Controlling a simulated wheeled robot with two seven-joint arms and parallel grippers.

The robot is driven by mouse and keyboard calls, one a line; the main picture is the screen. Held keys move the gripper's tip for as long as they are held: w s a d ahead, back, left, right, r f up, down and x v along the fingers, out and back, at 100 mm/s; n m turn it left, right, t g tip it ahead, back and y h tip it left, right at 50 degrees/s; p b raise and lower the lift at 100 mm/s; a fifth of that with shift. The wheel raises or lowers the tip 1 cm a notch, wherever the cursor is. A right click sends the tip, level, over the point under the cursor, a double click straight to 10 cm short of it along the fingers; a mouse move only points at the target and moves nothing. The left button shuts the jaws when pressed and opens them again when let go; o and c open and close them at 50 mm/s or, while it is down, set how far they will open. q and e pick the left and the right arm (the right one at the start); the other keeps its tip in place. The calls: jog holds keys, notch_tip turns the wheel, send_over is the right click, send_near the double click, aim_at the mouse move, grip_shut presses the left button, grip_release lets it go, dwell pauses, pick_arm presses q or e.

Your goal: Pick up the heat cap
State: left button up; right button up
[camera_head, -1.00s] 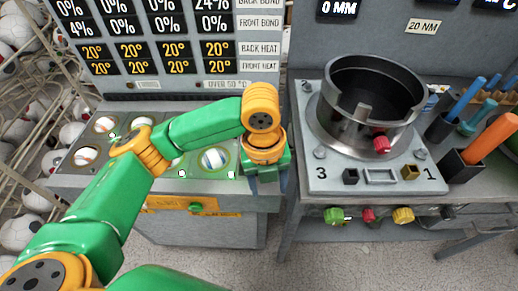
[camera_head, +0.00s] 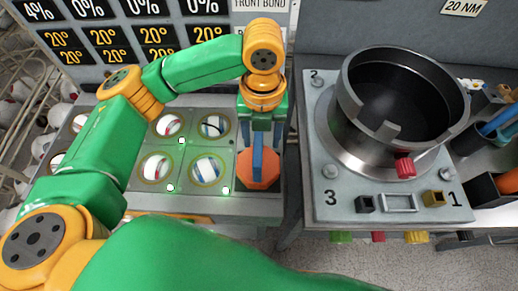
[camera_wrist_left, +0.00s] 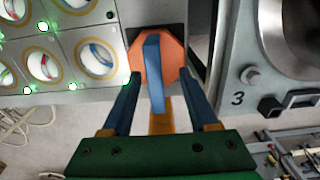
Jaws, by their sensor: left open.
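The heat cap is an orange octagonal plate with a blue upright handle (camera_head: 258,158). Its orange plate (camera_head: 262,180) rests at the right end of the left bench's panel. In the left wrist view the orange plate (camera_wrist_left: 170,62) and blue handle (camera_wrist_left: 155,75) lie straight ahead. My left gripper (camera_head: 263,148) is above the cap, pointing down. Its two blue fingers (camera_wrist_left: 160,76) are apart, one on each side of the handle. Gaps show between handle and fingers in the wrist view. My right gripper is not in view.
Left of the cap, several balls sit in round sockets of the panel (camera_head: 182,189). A dark metal cylinder (camera_head: 365,140) with a red knob stands on the right bench's plate (camera_head: 320,190). A gap separates the benches. Tool holders stand at the far right.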

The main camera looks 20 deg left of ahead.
pick_arm(q)
jog(key=f, duration=0.2)
jog(key=s+f+p, duration=0.1)
jog(key=f, duration=0.2)
jog(key=shift+s+a+f, duration=0.2)
jog(key=shift+f, duration=0.1)
jog(key=shift+w+f, duration=0.15)
jog(key=shift+f, duration=0.2)
jog(key=shift+r, duration=0.1)
grip_shut()
dwell(0.6)
